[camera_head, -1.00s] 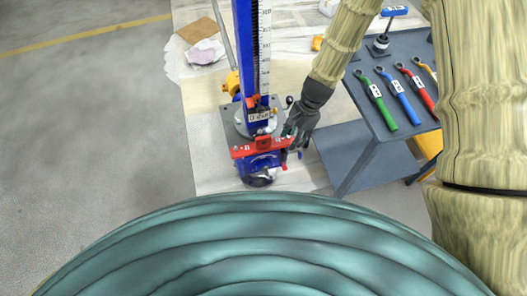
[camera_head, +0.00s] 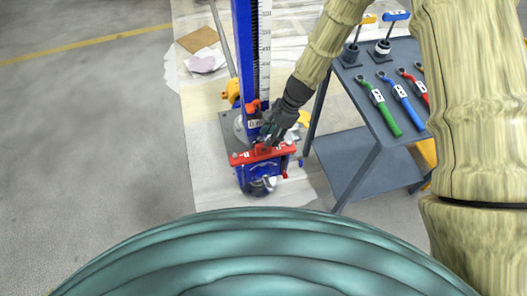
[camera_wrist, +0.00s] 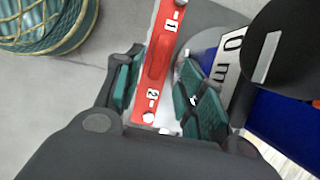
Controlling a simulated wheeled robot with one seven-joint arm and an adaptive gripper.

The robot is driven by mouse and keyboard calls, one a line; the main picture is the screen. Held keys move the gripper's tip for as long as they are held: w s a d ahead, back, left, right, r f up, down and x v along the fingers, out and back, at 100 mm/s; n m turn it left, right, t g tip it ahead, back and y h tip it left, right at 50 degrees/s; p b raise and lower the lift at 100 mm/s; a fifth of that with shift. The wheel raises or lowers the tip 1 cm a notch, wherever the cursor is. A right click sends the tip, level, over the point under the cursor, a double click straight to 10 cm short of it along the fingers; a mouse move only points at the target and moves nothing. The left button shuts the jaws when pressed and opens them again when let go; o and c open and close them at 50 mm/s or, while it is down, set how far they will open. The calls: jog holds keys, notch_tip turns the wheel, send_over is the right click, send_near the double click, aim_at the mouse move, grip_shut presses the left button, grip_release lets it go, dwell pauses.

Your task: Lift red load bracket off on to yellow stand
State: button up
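The red load bracket (camera_head: 262,154) is a flat bar across the front of the blue screw jack (camera_head: 244,45). Its ends carry labels 1 and 2, seen in the wrist view (camera_wrist: 159,60). My gripper (camera_head: 268,144) is just above the bracket's middle. In the wrist view my gripper (camera_wrist: 158,88) has one teal-padded finger on each side of the bar, with gaps visible, so it looks open around it. A yellow part (camera_head: 304,118) shows beside my wrist; I cannot tell whether it is the yellow stand.
A grey cart (camera_head: 352,170) stands to the right with green (camera_head: 385,112), blue (camera_head: 404,103) and red wrenches on top. A yellow-orange part (camera_head: 232,92) sits behind the jack. The floor at left is clear.

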aim_at(263, 149)
jog(key=a+f, duration=0.1)
jog(key=s+a+f, duration=0.1)
jog(key=f, duration=0.1)
jog(key=shift+f, duration=0.1)
jog(key=shift+s+a+f, duration=0.1)
jog(key=shift+a+f, duration=0.15)
jog(key=shift+f, duration=0.3)
jog(key=shift+r, duration=0.1)
grip_shut()
